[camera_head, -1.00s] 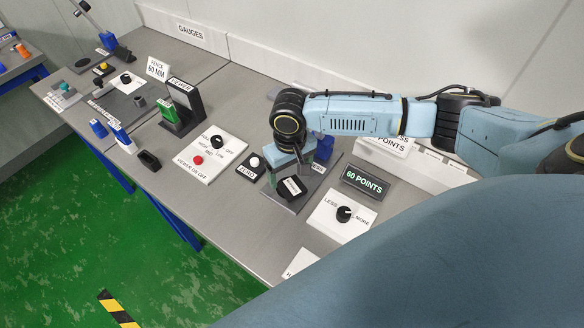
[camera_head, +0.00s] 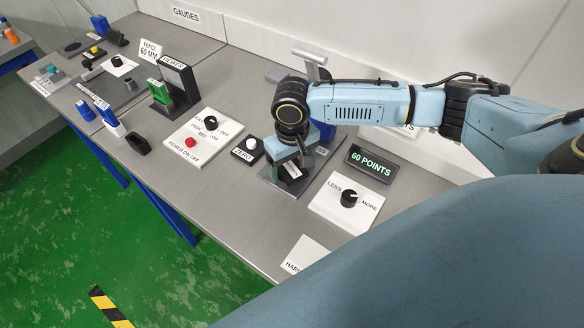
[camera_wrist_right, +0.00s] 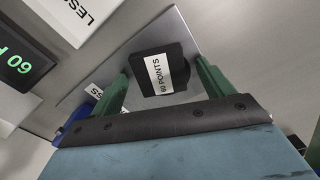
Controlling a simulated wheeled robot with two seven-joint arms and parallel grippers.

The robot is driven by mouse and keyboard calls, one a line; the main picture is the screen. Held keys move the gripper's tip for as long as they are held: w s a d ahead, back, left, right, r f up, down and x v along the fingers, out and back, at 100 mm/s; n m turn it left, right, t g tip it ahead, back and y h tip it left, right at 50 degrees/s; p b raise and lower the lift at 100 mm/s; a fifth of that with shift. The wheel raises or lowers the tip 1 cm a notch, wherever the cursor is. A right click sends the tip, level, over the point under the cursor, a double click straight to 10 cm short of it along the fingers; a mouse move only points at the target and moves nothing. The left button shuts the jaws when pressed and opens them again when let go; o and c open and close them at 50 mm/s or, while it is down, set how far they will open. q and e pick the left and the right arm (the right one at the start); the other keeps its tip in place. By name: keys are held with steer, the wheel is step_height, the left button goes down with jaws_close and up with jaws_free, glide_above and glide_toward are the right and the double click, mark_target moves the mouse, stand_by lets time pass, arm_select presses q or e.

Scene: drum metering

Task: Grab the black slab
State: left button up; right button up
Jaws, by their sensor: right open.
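The black slab (camera_wrist_right: 160,72) carries a white "60 POINTS" label and lies on a grey metal plate (camera_wrist_right: 185,30). In the head view the slab (camera_head: 291,170) is mostly hidden under my right gripper (camera_head: 295,162). In the right wrist view my right gripper (camera_wrist_right: 161,80) is open, with one green finger on each side of the slab. A gap shows between the fingers and the slab; how far the fingertips are above the plate is unclear. My left gripper is not in view.
A "60 POINTS" display (camera_head: 370,163) and a LESS/MORE knob panel (camera_head: 347,203) stand right of the plate. A ZERO button (camera_head: 249,147) and the viewer control panel (camera_head: 203,138) are to the left. A blue upright part (camera_head: 327,132) is close behind the gripper.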

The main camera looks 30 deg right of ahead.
steer(key=shift+c, duration=0.4)
steer(key=c, duration=1.1)
steer(key=shift+r, duration=0.2)
